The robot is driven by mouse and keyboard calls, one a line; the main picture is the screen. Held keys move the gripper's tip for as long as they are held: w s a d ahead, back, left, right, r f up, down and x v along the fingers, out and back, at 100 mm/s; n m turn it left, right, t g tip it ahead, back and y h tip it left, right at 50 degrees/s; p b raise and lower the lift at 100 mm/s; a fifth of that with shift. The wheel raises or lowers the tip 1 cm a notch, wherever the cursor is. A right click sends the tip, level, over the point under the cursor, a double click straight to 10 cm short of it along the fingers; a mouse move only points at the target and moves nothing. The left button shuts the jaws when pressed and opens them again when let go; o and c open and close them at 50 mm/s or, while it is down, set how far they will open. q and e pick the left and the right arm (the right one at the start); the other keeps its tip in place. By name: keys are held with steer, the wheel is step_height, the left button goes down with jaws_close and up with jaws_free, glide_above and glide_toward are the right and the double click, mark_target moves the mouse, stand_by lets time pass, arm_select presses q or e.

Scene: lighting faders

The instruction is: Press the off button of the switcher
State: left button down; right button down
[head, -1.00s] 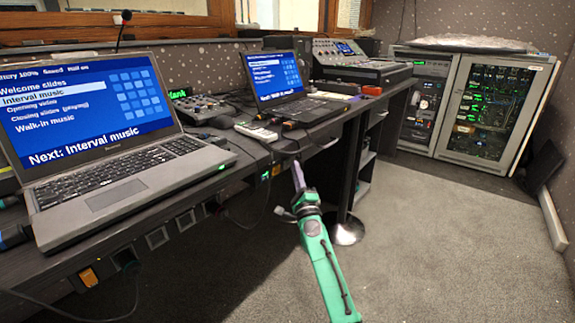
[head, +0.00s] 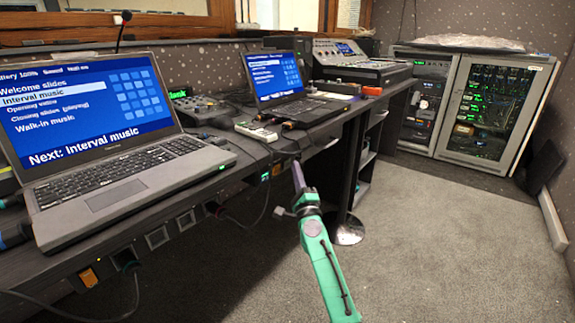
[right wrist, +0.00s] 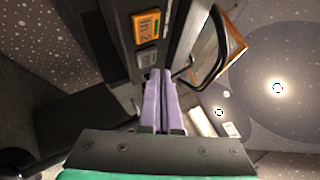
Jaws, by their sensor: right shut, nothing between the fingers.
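My right gripper (head: 297,163) has lilac fingers, closed together and empty, beside the front edge of the desk. In the right wrist view its closed fingers (right wrist: 160,92) point at a dark panel carrying an orange label (right wrist: 147,26) and a grey button-like block (right wrist: 148,58). The fingertips appear close below this block; contact cannot be told. A small pale box with buttons (head: 256,130) lies on the desk between the laptops. I cannot tell for sure which device is the switcher, and no off marking is legible. My left gripper is not in view.
A large laptop (head: 130,180) and a smaller laptop (head: 285,100) stand on the dark desk (head: 245,168). A small console (head: 200,108) and a larger mixer (head: 355,65) stand behind. Cables hang below the desk edge. The carpet (head: 430,230) to the right is clear, up to the rack (head: 490,110).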

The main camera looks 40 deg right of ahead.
steer(key=shift+w, duration=0.1)
stand_by(0.5)
steer(key=shift+w+a, duration=0.1)
steer(key=shift+w, duration=0.2)
steer(key=shift+w+a, duration=0.1)
steer(key=shift+w, duration=0.2)
stand_by(0.5)
steer(key=shift+s+d, duration=0.2)
steer(key=shift+s, duration=0.5)
steer(key=s, duration=0.2)
steer(key=s+d+p, duration=0.1)
steer(key=s, duration=0.1)
steer(key=shift+s+d, duration=0.2)
steer(key=shift+s, duration=0.2)
